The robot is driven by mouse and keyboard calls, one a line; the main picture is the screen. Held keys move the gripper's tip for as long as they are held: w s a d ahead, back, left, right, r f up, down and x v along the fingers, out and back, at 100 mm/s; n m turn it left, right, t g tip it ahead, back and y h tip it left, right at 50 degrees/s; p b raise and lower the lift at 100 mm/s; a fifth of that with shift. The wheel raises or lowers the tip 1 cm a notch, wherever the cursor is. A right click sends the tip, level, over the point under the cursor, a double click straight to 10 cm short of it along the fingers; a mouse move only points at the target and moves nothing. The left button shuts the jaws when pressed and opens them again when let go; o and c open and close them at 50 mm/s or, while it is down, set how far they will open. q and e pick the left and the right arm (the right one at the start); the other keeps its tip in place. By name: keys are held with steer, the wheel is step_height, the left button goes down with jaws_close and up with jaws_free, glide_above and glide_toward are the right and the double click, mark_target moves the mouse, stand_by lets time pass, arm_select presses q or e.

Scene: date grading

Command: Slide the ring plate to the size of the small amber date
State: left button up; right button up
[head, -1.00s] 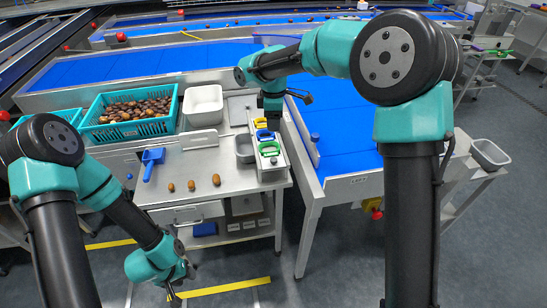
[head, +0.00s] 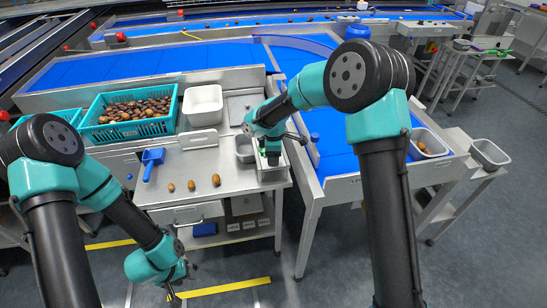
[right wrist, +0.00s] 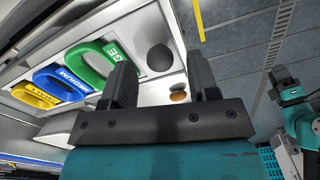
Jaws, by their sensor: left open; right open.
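Three dates lie in a row on the steel table: a small one (head: 171,187) at left, a middle one (head: 191,185), and a larger amber-brown one (head: 216,180) at right. In the right wrist view, a pale plate carries a yellow ring (right wrist: 35,96), a blue ring (right wrist: 62,84) and a green ring (right wrist: 98,62). A dark round knob (right wrist: 160,58) and a small amber round thing (right wrist: 179,97) show between my right fingers. My right gripper (right wrist: 162,75) is open above the plate's end; in the head view it hides most of the rings. My left gripper (head: 174,292) is low at front left, away from the dates.
A teal crate (head: 95,132) of dates and a white tub (head: 203,103) stand behind. A grey bin (head: 244,149) sits beside the plate. The table's front middle is clear.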

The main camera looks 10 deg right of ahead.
steer(key=shift+f, duration=0.6)
jaws_close()
